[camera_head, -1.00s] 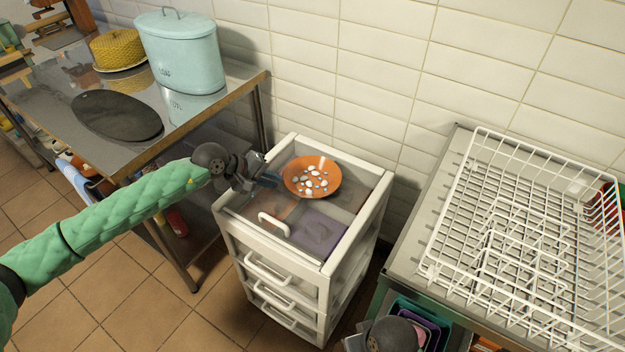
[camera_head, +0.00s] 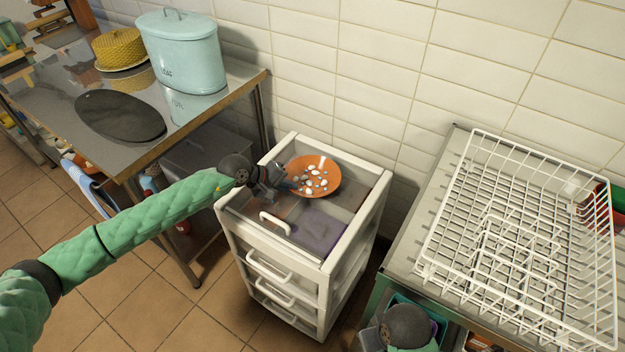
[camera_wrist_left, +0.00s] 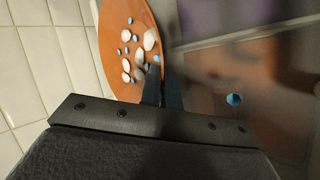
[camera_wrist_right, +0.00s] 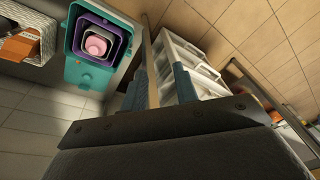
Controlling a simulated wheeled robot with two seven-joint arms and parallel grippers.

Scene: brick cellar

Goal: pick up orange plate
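The orange plate (camera_head: 331,171), with several white and blue pebbles on it, lies at the back of the white drawer cart's top (camera_head: 359,220). My left gripper (camera_head: 291,186) is at the plate's left rim. In the left wrist view, the left gripper's fingers (camera_wrist_left: 162,88) are close together with the rim of the plate (camera_wrist_left: 117,47) between them. The plate looks still down on the cart. My right gripper (camera_wrist_right: 160,88) has its fingers apart and empty in the right wrist view, low beside the right-hand table.
A white wire rack (camera_head: 463,195) stands on the table at the right. A purple item (camera_head: 318,232) lies at the front of the cart top. A metal table (camera_head: 205,112) at the left holds a light-blue bin (camera_head: 182,55) and a dark oval board (camera_head: 120,115). A tiled wall is behind.

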